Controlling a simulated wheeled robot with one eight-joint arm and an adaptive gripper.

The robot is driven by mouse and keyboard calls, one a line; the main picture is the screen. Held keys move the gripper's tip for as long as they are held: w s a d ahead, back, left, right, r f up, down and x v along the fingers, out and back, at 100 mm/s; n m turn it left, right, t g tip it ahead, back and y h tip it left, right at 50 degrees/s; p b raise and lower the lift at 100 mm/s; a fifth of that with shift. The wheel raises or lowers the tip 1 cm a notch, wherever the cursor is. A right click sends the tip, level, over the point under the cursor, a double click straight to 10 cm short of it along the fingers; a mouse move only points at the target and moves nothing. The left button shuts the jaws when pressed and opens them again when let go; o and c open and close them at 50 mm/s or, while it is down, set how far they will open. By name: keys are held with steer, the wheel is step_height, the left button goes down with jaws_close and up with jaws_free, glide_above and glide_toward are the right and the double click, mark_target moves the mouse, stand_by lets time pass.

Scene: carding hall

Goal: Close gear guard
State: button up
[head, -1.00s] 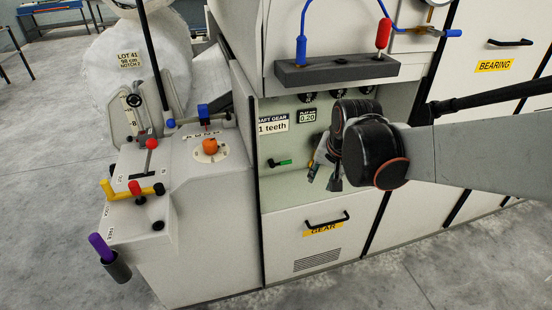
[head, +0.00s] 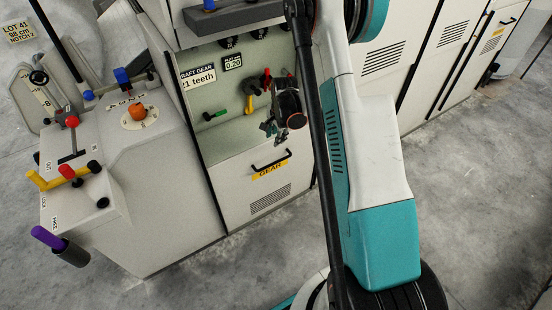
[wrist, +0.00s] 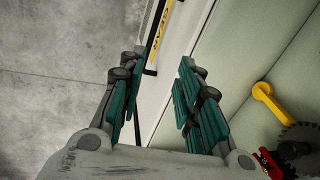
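The gear guard (head: 235,190) is a pale panel with a black bar handle (head: 271,161) and a yellow GEAR label. It sits at the lower front of the machine, below an exposed recess (head: 215,133). My gripper (head: 271,131) is in front of the recess, just above the handle, and looks small and partly hidden by my wrist. In the wrist view my gripper (wrist: 160,65) is open with nothing between its fingers. The guard's yellow label (wrist: 160,25) and part of its black handle (wrist: 151,70) show beyond the fingertips, apart from them.
The recess holds a green-handled lever (head: 218,114), a yellow lever (wrist: 268,95), a dark toothed gear (wrist: 298,138) and a red part (wrist: 268,163). A control console (head: 150,190) with several levers stands to the left. Grey floor (head: 200,285) is clear in front.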

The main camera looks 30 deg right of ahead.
steer(key=m, duration=0.1)
glide_toward(276, 162)
steer(key=b+x, duration=0.4)
steer(key=x, duration=0.4)
steer(key=shift+a+b, duration=0.1)
steer(key=shift+b, duration=0.3)
steer(key=shift+c, duration=0.5)
jaws_close()
